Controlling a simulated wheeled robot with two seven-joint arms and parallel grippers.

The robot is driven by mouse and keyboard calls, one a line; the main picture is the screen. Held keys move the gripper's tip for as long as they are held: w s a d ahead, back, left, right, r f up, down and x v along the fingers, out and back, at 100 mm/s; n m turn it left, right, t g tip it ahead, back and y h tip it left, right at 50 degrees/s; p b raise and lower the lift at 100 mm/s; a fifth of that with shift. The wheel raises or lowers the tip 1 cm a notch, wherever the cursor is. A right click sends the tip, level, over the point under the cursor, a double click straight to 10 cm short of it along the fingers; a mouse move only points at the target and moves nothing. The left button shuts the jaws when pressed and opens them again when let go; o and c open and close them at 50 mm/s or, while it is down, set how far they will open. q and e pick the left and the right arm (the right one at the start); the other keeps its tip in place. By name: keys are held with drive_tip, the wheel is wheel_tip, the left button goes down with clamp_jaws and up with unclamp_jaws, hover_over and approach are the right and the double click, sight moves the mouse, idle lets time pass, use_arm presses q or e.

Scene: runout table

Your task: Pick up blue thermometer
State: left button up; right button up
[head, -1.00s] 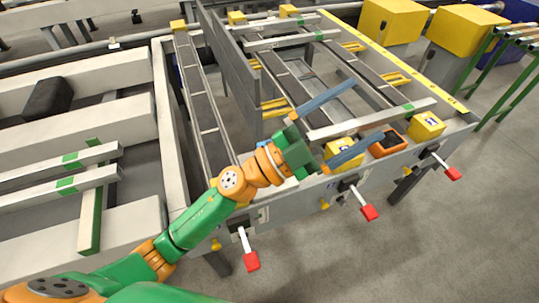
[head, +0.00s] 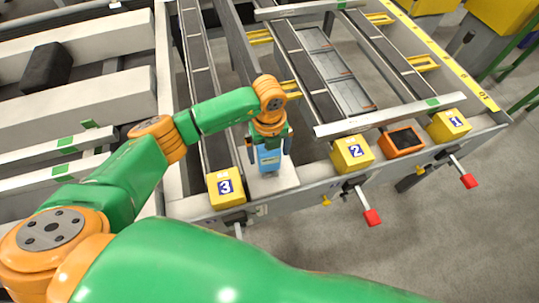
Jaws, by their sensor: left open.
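A small blue object, apparently the blue thermometer (head: 268,158), is on a pale plate (head: 284,181) at the front of the runout table, between yellow blocks 3 and 2. My left gripper (head: 269,157) points down over it. Its jaws are open, with one finger on each side of the blue object. I cannot tell whether the fingers touch it. The gripper body hides its upper part. My right gripper is not in view.
Yellow block 3 (head: 226,188) stands close on the left. Yellow block 2 (head: 352,154), an orange device with a dark screen (head: 402,141) and yellow block 1 (head: 449,125) stand to the right. Red-ended handles (head: 372,217) stick out from the front edge.

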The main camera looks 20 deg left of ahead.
use_arm(q)
drive_tip(key=shift+f, duration=0.25)
drive_tip(key=shift+w, duration=0.1)
drive_tip(key=shift+c, duration=0.4)
drive_tip(key=c, duration=1.2)
